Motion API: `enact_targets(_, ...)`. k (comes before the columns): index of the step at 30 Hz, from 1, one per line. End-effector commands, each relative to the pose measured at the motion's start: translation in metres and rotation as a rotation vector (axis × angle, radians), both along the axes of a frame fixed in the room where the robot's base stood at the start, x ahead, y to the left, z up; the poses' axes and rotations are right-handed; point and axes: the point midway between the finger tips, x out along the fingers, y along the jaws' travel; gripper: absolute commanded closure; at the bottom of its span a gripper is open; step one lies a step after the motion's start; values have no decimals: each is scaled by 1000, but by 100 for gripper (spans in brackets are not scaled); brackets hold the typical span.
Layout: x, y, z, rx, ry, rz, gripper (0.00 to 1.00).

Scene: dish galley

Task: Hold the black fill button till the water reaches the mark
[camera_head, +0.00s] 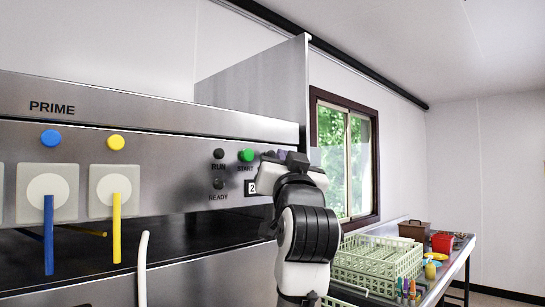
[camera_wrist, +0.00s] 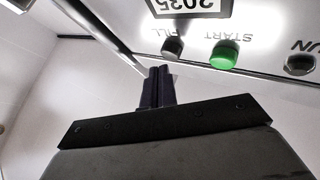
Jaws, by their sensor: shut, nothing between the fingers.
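The black fill button (camera_wrist: 173,48) shows in the wrist view under the upside-down FILL label, beside the green START button (camera_wrist: 225,54). My gripper (camera_wrist: 159,72) is shut and empty. Its fingertips show just below the fill button in that picture, with a small gap between them, and look apart from it. In the head view my gripper (camera_head: 283,157) is up at the steel panel, right of the green START button (camera_head: 246,155). It hides the fill button there. I cannot make out the water or its mark in either view.
A pale green rack (camera_head: 385,262) stands on the side table. A window (camera_head: 358,150) is behind.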

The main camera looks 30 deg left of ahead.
Motion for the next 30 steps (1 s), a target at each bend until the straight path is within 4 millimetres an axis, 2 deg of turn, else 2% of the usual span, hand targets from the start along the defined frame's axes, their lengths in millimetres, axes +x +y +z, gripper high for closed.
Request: enact_targets(30,4,11,0,0,1,1,100)
